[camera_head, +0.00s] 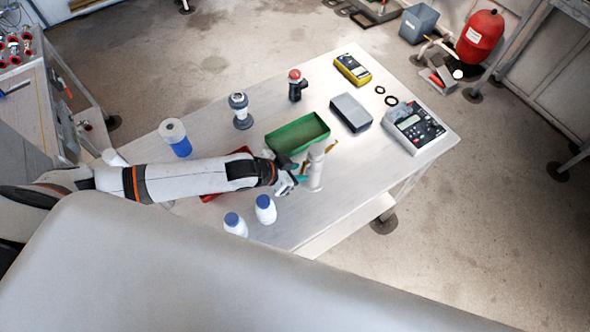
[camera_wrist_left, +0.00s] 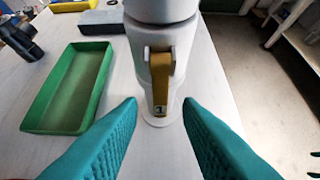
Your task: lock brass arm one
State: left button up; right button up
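The reactor, a pale upright cylinder (camera_head: 315,168), stands on the table to the right of my left gripper. In the left wrist view its grey body (camera_wrist_left: 158,40) carries a brass arm (camera_wrist_left: 161,82) marked 1, which hangs straight down against the front. Another brass-coloured arm (camera_head: 331,146) sticks out at the far side in the head view. My left gripper (camera_head: 299,176) is close in front of the reactor. Its teal fingers (camera_wrist_left: 158,125) are apart, one on each side below the brass arm, with nothing between them. My right gripper is not in view.
A green tray (camera_head: 300,134) lies just behind the gripper. Two white bottles with blue caps (camera_head: 265,209) stand in front. A grey box (camera_head: 351,113), a yellow meter (camera_head: 352,69) and a control box (camera_head: 413,128) lie farther right. The table (camera_head: 345,190) is clear right of the reactor.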

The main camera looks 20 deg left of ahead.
pick_arm(q)
grip_shut()
jog(key=f+t+h+b, duration=0.1)
jog(key=t+b, duration=0.1)
jog(key=b, duration=0.2)
jog(key=shift+w+d+f+h, duration=0.1)
jog(key=shift+d+h, duration=0.05)
jog(key=shift+h, duration=0.15)
jog(key=shift+r, duration=0.25)
grip_release()
jog(key=shift+w, duration=0.1)
